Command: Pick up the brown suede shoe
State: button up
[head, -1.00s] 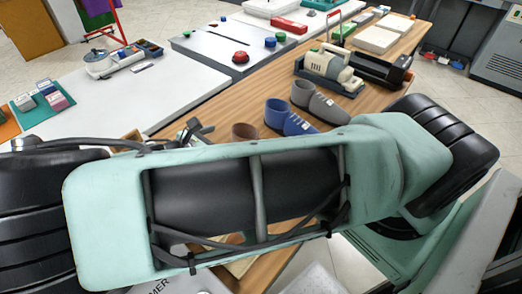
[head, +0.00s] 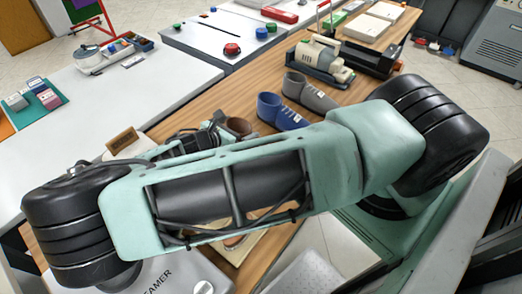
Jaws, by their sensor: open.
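The brown suede shoe (head: 238,127) stands on the wooden counter. Its rounded opening shows in the head view, and the rest is hidden behind my arm. My gripper (head: 212,134) is open and just left of the shoe, partly hidden by my own arm. I cannot tell whether its fingers touch the shoe. A blue shoe (head: 281,112) and a grey shoe (head: 311,93) stand in a row behind and to the right of the brown one.
A cream and grey machine (head: 320,60) stands beyond the shoes. A small brown sign (head: 123,139) stands left of my gripper. A steamer (head: 160,277) lies at the front below my arm.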

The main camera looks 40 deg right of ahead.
jog(key=c, duration=1.2)
